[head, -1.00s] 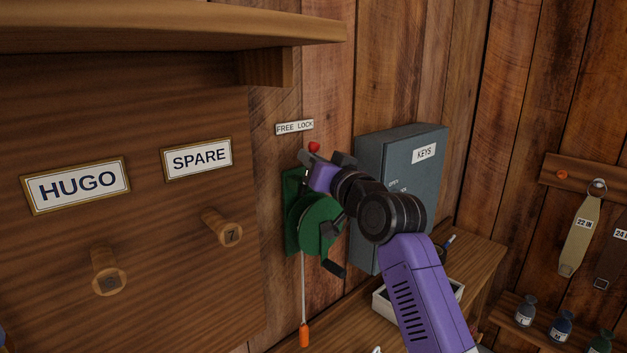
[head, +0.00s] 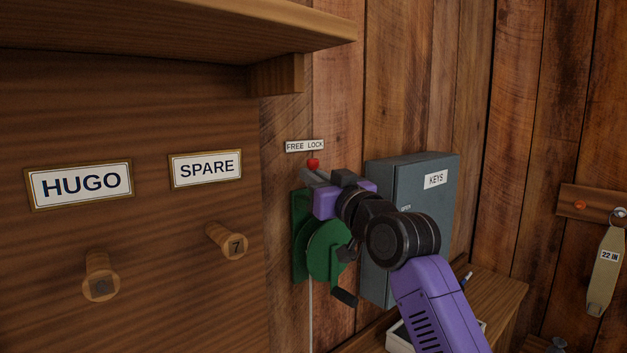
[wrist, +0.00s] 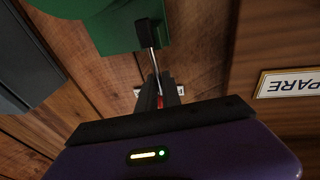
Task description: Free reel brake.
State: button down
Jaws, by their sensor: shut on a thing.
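The green reel (head: 326,252) is mounted on the plank wall, with a black crank handle (head: 345,298) at its lower right. The brake lever's red knob (head: 313,162) shows just under the "FREE LOCK" label (head: 305,146), below the start of LOCK, a little right of the label's middle. My gripper (head: 312,177) is shut on the brake lever just below the knob. In the wrist view the lever's thin metal rod (wrist: 153,60) runs from a black block on the reel to between my fingers, which partly hide the red knob (wrist: 160,102).
The grey key cabinet (head: 428,205) stands close to the right of my gripper. A wooden board with the HUGO sign (head: 80,184), the SPARE sign (head: 206,169) and pegs is at left. A shelf (head: 180,30) overhangs above. A bench with a tray lies below right.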

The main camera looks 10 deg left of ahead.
jog(key=c, duration=1.5)
grip_release()
jog(key=shift+b+v, duration=0.7)
jog(key=shift+v, duration=3.2)
